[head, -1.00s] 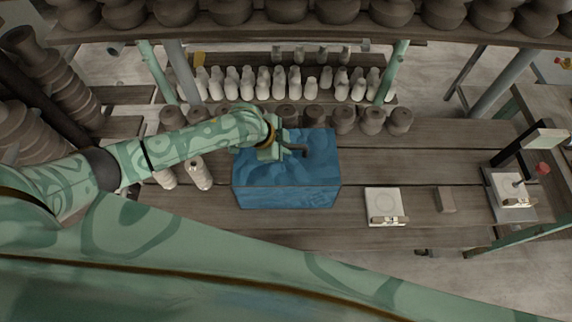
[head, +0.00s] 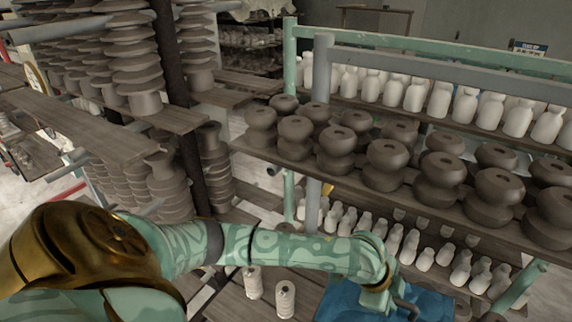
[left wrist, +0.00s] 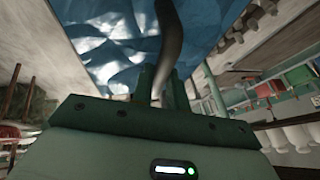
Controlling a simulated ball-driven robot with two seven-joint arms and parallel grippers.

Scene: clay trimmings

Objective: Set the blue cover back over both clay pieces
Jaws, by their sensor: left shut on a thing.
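The blue cover (head: 345,303) shows only in part at the bottom edge of the head view. It fills the top of the left wrist view (left wrist: 120,40). My left gripper (head: 402,304) is at the cover's top. In the left wrist view its fingers (left wrist: 162,88) are shut on the cover's dark curved handle (left wrist: 169,45). Whether the cover rests on the bench or is raised cannot be told from the current views. No clay pieces that I can tell as the task's own are in sight. My right gripper is not in view.
Two pale ribbed bottles (head: 254,282) stand left of the cover, below my left arm. A shelf of dark round pots (head: 386,165) runs across behind. Small white bottles (head: 411,246) line a lower shelf. Stacked dark pieces (head: 132,60) stand at upper left.

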